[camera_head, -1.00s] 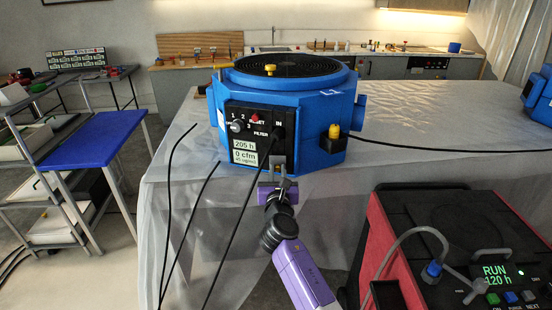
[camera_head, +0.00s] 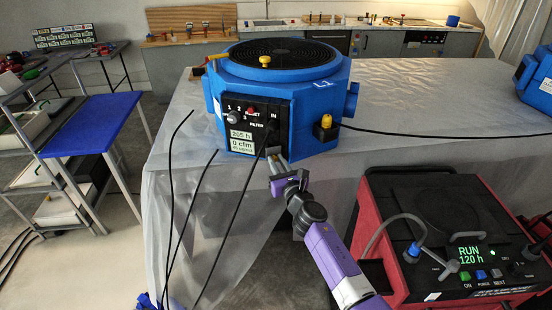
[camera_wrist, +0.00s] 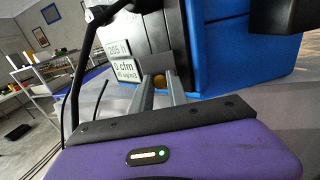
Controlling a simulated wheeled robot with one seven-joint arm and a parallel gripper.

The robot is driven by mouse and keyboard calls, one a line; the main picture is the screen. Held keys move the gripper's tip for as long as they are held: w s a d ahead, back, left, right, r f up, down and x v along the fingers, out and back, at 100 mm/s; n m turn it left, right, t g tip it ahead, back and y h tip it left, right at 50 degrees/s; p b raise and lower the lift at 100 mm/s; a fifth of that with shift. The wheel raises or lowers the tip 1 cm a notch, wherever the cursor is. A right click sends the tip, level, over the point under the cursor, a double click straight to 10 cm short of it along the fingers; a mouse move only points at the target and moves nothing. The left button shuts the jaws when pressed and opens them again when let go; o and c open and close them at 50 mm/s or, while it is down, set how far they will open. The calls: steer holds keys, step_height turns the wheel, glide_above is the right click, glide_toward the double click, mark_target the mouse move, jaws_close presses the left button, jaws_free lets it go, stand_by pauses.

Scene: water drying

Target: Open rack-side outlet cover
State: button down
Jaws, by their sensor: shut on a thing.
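The blue octagonal machine (camera_head: 310,110) stands on the plastic-draped table, with a round black grille on top. Its black front panel (camera_head: 262,107) has knobs and white labels reading 205 h and 0 cfm. My gripper (camera_head: 275,160) is at the panel's lower right corner. In the wrist view my two grey fingers (camera_wrist: 160,92) reach to the panel's lower edge, close about a small orange-brown knob (camera_wrist: 158,80). The fingers partly hide the knob. I cannot tell which part is the rack-side outlet cover, or whether this knob belongs to it.
Black cables (camera_head: 235,215) hang in front of the table, left of my arm. A red and black unit (camera_head: 440,230) reading RUN 120 h stands at the right.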

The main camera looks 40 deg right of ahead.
mark_target(277, 159)
steer(key=shift+s+d+n+y+p, duration=0.15)
steer(key=shift+n+y+p, duration=0.15)
steer(key=shift+y, duration=0.2)
steer(key=shift+s+n+t+y, duration=0.1)
steer(key=shift+n+t+y, duration=0.2)
steer(key=shift+t+y, duration=0.1)
steer(key=shift+d, duration=0.1)
steer(key=d+n+g+y+b, duration=0.1)
steer(key=n+y+b, duration=0.3)
steer(key=b, duration=0.6)
steer(key=s+d+n+g+y+b, duration=0.1)
steer(key=n+y+b, duration=0.3)
steer(key=y+b, duration=0.4)
steer(key=s+d+n+g+y+b, duration=0.1)
steer(key=n+y+b, duration=0.3)
steer(key=b, duration=0.9)
steer(key=shift+d+f+g+y, duration=0.35)
steer(key=shift+d+g+y, duration=0.15)
steer(key=shift+g+y, duration=0.35)
steer(key=n+g+y+b, duration=0.1)
steer(key=b, duration=0.4)
steer(key=shift+w+d+r, duration=0.1)
steer(key=shift+d+r, duration=0.05)
steer(key=shift+d+r+n+g+y+b, duration=0.1)
steer(key=shift+r+n+g+y+b, duration=0.2)
steer(key=shift+b, duration=0.55)
